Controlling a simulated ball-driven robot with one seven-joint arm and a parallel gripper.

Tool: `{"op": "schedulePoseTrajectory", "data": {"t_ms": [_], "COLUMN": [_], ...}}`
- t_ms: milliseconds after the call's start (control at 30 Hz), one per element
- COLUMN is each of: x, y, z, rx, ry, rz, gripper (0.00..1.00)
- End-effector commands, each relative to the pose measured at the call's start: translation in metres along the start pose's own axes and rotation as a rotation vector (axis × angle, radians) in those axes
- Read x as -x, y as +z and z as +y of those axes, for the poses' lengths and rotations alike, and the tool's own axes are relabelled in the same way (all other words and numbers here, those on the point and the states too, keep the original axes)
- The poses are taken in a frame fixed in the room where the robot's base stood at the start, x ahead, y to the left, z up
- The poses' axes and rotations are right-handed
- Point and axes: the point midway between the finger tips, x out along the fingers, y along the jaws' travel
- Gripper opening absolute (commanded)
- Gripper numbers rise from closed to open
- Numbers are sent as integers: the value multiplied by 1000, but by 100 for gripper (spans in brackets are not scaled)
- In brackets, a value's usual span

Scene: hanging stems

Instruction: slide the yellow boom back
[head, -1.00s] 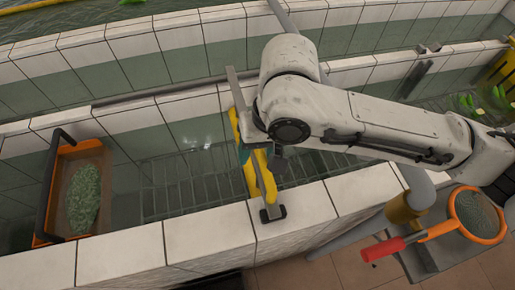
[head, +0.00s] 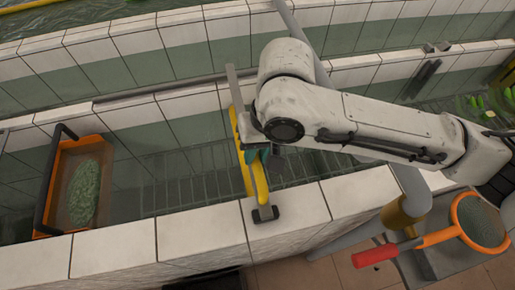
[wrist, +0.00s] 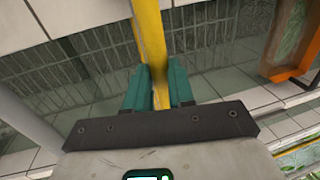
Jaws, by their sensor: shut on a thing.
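The yellow boom (head: 260,182) is a slim bar across the channel. Its near end is at a dark clamp (head: 265,213) on the white tiled wall. It also shows in the wrist view (wrist: 149,35), running up from between my fingers. My gripper (head: 258,157) is over the channel with its teal fingers shut on the boom, as the wrist view shows (wrist: 158,88). The boom's middle is partly hidden by my gripper in the head view.
An orange tray (head: 102,150) with green matter and a dark handle stands in the channel at left. A strainer (head: 450,234) with a red handle lies at lower right. A grey pipe (head: 170,93) runs along the far wall. Green plants (head: 497,105) float at far right.

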Motion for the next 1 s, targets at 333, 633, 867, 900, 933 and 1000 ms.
{"op": "schedulePoseTrajectory", "data": {"t_ms": [333, 633, 867, 900, 933, 1000], "x": [2, 19, 25, 25, 25, 25], "y": [-3, -3, -3, -3, -3, -3], "z": [13, 92, 127, 129, 130, 130], "rx": [-7, -17, -9, -9, -8, -8], "ry": [4, 3, 4, 4, 4, 5], "rz": [4, 6, 8, 8, 8, 8], "gripper": [0, 0, 0, 0, 0, 0]}}
